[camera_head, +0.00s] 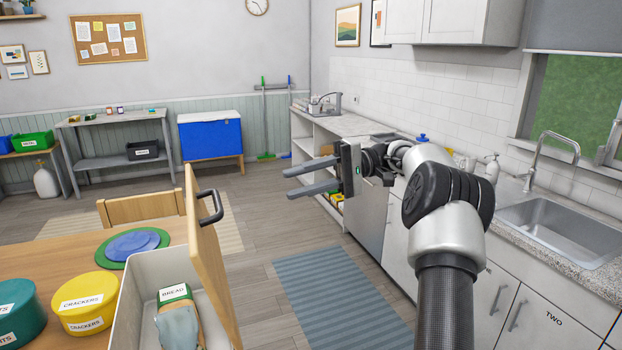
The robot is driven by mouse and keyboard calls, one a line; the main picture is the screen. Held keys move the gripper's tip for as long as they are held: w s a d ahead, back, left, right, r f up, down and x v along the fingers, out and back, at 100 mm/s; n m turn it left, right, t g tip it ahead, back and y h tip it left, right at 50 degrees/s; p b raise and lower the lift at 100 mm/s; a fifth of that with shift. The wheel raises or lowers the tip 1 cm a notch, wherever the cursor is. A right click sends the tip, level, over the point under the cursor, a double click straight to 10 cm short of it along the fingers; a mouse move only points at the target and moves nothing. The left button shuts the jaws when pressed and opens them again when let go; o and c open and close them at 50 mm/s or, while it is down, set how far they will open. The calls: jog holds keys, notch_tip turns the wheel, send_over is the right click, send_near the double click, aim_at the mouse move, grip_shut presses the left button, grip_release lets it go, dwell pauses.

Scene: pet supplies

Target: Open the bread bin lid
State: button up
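The bread bin is a pale grey box (128,298) on the wooden table at the bottom of the head view. Its wooden lid (206,265) stands upright on edge along the bin's right side, with the bin open at the top. A dark handle (217,207) sticks out from the lid's right face near its top. A packet of bread (178,318) with a "BREAD" label lies inside the bin. My gripper (287,183) is open and empty, its two fingers pointing left. It is in the air to the right of the lid and apart from it.
A yellow crackers tin (85,303), a teal tin (20,315) and blue and green round plates (132,246) are left of the bin. A wooden chair (142,206) stands behind the table. The counter with sink (560,222) runs along the right. Floor with a striped blue rug (340,300) lies between.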

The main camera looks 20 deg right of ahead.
jog(key=shift+d+r, duration=0.2)
jog(key=shift+d, duration=1.2)
